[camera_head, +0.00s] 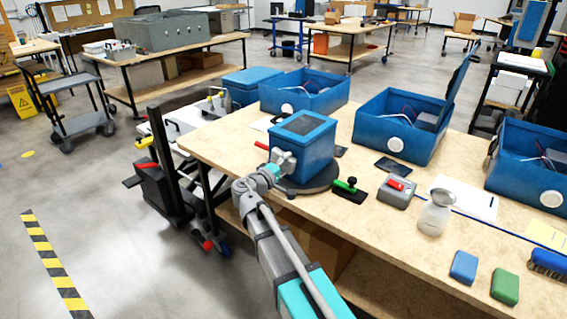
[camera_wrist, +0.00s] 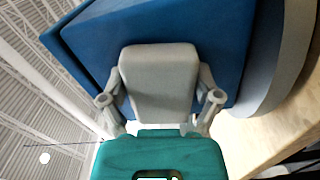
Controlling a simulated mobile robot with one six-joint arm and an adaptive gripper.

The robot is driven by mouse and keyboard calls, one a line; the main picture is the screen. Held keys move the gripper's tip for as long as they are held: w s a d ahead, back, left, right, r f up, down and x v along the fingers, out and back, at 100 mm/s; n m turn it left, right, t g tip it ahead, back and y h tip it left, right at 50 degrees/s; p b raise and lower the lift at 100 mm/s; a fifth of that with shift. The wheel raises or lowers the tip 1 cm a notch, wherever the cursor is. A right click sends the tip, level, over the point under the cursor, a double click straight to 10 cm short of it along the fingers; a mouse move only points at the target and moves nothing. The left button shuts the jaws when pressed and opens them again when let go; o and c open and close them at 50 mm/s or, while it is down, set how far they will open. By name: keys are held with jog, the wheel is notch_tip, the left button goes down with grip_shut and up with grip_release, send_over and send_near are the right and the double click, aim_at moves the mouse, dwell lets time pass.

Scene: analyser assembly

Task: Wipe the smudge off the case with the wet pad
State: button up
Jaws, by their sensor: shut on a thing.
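The closed blue case (camera_head: 310,150) stands on a dark round turntable (camera_head: 326,182) on the bench, with a dark panel in its top. Its blue side (camera_wrist: 215,35) fills much of the wrist view. My gripper (camera_head: 272,172) is at the near-left side of the case. In the wrist view my gripper (camera_wrist: 160,103) is shut on a light grey pad (camera_wrist: 160,75). The pad lies against or very close to the case's side; I cannot tell if it touches. I see no smudge; the pad and gripper hide part of that side.
Open blue cases (camera_head: 395,135) line the far side of the bench (camera_head: 330,225). A green-handled tool (camera_head: 349,190), a grey box with a red top (camera_head: 397,193) and a clear bottle (camera_head: 436,214) stand to the right. Blue (camera_head: 464,267) and green (camera_head: 505,287) blocks lie near the front.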

aim_at(301, 166)
jog(key=shift+s+d, duration=0.4)
jog(key=shift+d, duration=0.25)
jog(key=shift+s+d, duration=1.05)
jog(key=shift+d, duration=0.25)
jog(key=shift+a, duration=0.1)
jog(key=shift+w+a+r, duration=0.1)
jog(key=shift+w+a, duration=1.05)
jog(key=shift+a, duration=0.1)
jog(key=shift+w+a, duration=0.1)
